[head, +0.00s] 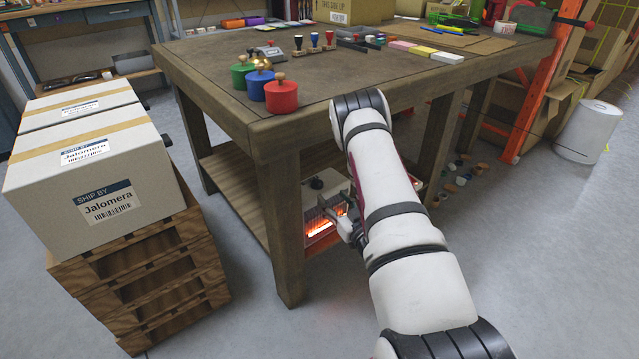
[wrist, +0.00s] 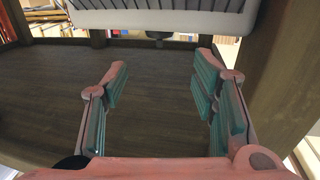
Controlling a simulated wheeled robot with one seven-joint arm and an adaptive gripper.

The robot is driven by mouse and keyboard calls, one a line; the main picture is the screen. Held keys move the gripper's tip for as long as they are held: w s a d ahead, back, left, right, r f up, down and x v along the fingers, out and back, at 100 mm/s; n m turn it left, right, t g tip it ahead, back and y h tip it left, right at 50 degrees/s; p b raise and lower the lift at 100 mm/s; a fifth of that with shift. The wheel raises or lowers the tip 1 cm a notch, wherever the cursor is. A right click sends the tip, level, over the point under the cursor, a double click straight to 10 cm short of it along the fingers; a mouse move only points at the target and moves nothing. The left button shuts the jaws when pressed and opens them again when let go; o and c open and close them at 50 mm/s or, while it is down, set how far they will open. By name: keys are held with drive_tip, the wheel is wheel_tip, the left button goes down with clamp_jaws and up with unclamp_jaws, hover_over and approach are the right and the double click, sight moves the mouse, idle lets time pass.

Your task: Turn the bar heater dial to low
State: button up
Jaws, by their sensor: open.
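The bar heater (head: 335,190) is a pale box with a glowing orange bar, on the lower shelf under the workbench. A dark round knob, probably its dial (head: 317,184), shows on its upper side; its setting is too small to read. My gripper (head: 338,214) is in front of the heater, and my arm hides the heater's right part. In the wrist view my gripper (wrist: 160,75) is open and empty, its two fingers well apart. The heater's pale, slatted edge (wrist: 165,22) shows beyond the fingertips. A small dark part below that edge (wrist: 159,37) may be the dial.
The workbench (head: 215,80) stands over the heater, its front leg (head: 281,220) left of my gripper. Boxes (head: 95,165) on wooden pallets (head: 150,285) stand at the left. Several small items lie on the floor beyond my arm. The floor in front is clear.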

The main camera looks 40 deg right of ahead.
sight(320, 183)
drive_tip(key=w+b, duration=0.1)
drive_tip(key=w, duration=0.2)
drive_tip(key=w+d+b, duration=0.1)
drive_tip(key=w, duration=0.3)
drive_tip(key=w+b, duration=0.1)
drive_tip(key=w, duration=0.3)
drive_tip(key=shift+w+d, duration=0.2)
drive_tip(key=shift+d, duration=0.2)
